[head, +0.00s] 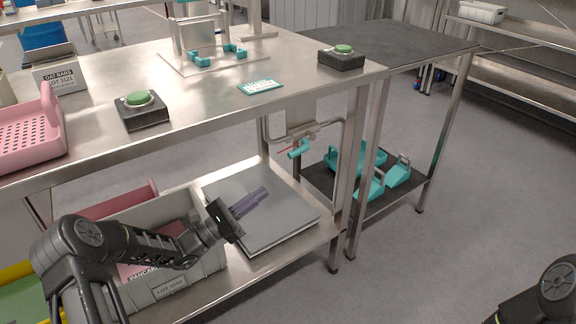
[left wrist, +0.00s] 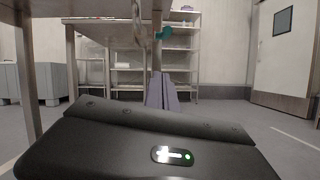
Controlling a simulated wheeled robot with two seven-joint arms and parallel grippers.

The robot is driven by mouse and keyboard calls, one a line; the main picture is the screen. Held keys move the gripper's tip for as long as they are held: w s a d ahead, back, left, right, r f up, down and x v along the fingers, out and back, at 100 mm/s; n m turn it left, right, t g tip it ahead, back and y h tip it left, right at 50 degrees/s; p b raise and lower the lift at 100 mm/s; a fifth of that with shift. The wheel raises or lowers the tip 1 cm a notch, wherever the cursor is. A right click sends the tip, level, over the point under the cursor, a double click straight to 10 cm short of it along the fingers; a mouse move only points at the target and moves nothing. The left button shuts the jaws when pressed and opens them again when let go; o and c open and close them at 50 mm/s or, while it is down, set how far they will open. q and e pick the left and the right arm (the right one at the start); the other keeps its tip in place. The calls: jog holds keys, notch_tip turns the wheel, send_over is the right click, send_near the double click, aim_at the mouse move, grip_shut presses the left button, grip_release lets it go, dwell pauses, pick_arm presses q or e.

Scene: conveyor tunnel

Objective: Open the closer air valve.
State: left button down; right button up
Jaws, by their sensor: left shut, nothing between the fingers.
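An air valve with a teal handle (head: 299,149) sits on a metal pipe under the steel table, beside the table's right-hand legs. A small teal part, likely the same handle, shows near the top middle of the left wrist view (left wrist: 163,33). Only one valve is clear to me. My left gripper (head: 265,192) is shut and empty, above the grey lids on the lower shelf. It is left of and below the valve, apart from it. Its fingers also show in the left wrist view (left wrist: 161,92). My right gripper is out of view; only part of my right arm shows at lower right.
The steel table top (head: 205,108) carries two green-button boxes (head: 140,106) and a pink basket (head: 30,135). Below, a grey crate (head: 205,262) and flat grey lids (head: 262,205) fill the shelf. Teal items (head: 372,187) lie on the dark shelf at right. The floor at right is clear.

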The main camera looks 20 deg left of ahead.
pick_arm(q)
jog(key=w+d+r+b, duration=0.3)
jog(key=w+d+r, duration=0.3)
jog(key=r, duration=0.1)
jog(key=shift+d+r, duration=0.2)
jog(key=shift+d, duration=0.2)
dwell(0.3)
